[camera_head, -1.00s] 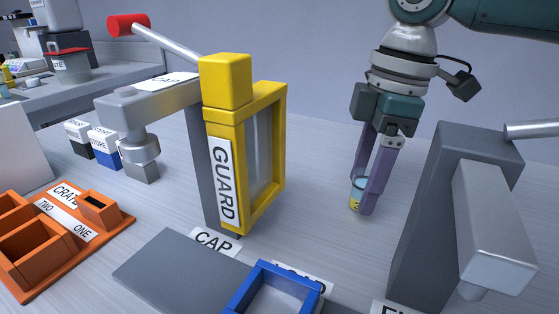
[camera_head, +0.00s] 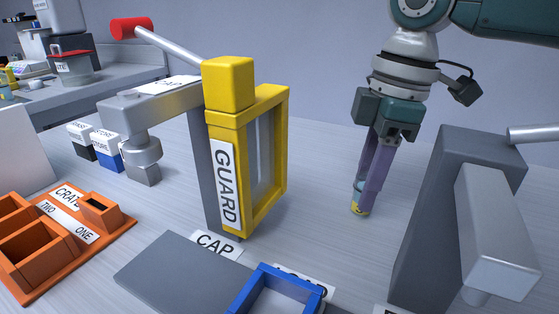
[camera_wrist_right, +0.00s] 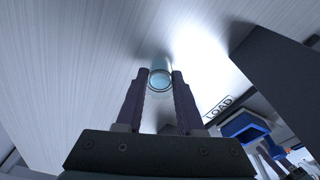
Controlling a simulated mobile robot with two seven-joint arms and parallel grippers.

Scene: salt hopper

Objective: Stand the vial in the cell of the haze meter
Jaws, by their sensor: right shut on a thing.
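My right gripper (camera_head: 370,190) points down over the bench behind the gap between the yellow guard and the grey press at right. It is shut on a small clear vial (camera_head: 357,208), whose yellow-marked lower part shows below the fingertips. In the right wrist view the vial (camera_wrist_right: 160,79) sits between the two purple fingers (camera_wrist_right: 160,92), its bluish round end visible. Whether its base touches the bench I cannot tell. The haze meter and its cell cannot be made out in these views. My left gripper is not in view.
A yellow guard frame (camera_head: 232,150) stands left of my right gripper. A grey press (camera_head: 430,200) stands close on its right. A blue tray (camera_head: 262,283) is in front, and an orange crate (camera_head: 122,222) lies at left. Bare bench (camera_head: 320,190) lies between guard and gripper.

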